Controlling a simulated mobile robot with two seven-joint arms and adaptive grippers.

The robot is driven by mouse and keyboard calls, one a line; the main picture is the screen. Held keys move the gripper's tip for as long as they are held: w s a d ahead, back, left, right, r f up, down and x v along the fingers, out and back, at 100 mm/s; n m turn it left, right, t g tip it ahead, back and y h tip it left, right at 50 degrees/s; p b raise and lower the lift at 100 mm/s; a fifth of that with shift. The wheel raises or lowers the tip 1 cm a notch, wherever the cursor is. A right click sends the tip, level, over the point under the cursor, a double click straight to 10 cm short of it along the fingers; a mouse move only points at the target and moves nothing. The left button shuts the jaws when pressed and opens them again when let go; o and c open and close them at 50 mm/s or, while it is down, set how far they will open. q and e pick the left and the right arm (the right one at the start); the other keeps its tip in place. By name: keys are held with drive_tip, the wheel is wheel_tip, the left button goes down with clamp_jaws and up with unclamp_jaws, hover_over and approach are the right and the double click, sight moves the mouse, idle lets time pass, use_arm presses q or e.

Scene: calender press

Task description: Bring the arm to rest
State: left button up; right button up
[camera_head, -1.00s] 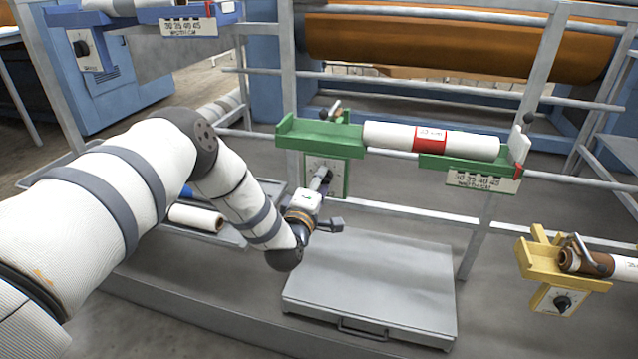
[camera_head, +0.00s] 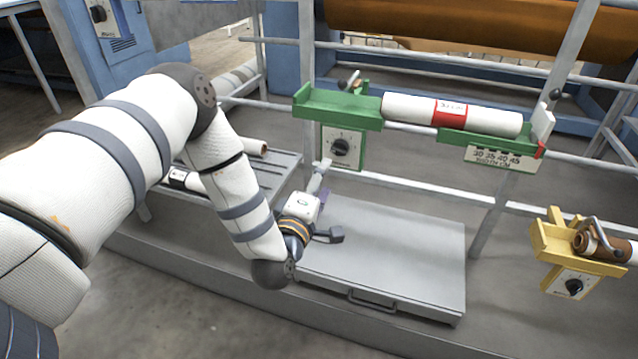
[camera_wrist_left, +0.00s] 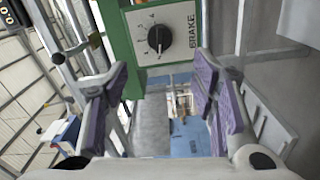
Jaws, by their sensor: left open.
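My left arm comes in from the left in the head view. Its gripper (camera_head: 325,187) is above the back left part of a grey flat platform, below and left of the brake dial. In the left wrist view the two purple-padded fingers of this gripper (camera_wrist_left: 158,95) are apart with nothing between them. The black brake dial (camera_wrist_left: 159,38) on its white plate shows beyond the fingertips. The dial also shows in the head view (camera_head: 341,147), under the green bracket (camera_head: 335,108), clear of the gripper. My right gripper is in neither view.
A white roll with a red band (camera_head: 400,107) lies on the green brackets. A yellow bracket (camera_head: 553,243) with a brown-cored roll stands at right. The grey platform (camera_head: 400,250) is bare. A grey tray (camera_head: 284,163) with rolls lies behind my arm. Metal rails cross behind.

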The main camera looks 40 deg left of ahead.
use_arm(q)
drive_tip(key=shift+v, duration=0.8)
drive_tip(key=s+d+f+m+g+h+p, duration=0.2)
drive_tip(key=s+d+f+m+g+h, duration=0.1)
drive_tip(key=s+d+f+m+g, duration=0.4)
drive_tip(key=s+d+f+m+g+h+p, duration=0.2)
drive_tip(key=s+d+f+m+h, duration=0.15)
drive_tip(key=s+f, duration=0.45)
drive_tip(key=s+r+m+g+y+p, duration=0.1)
drive_tip(key=s+m+g, duration=0.7)
drive_tip(key=s, duration=2.2)
wheel_tip(320, 180, up, 2)
drive_tip(key=g+p, duration=0.1)
drive_tip(key=g, duration=0.1)
drive_tip(key=shift+d+r+m+g, duration=0.25)
drive_tip(key=shift+m+g, duration=0.1)
drive_tip(key=shift+g, duration=0.05)
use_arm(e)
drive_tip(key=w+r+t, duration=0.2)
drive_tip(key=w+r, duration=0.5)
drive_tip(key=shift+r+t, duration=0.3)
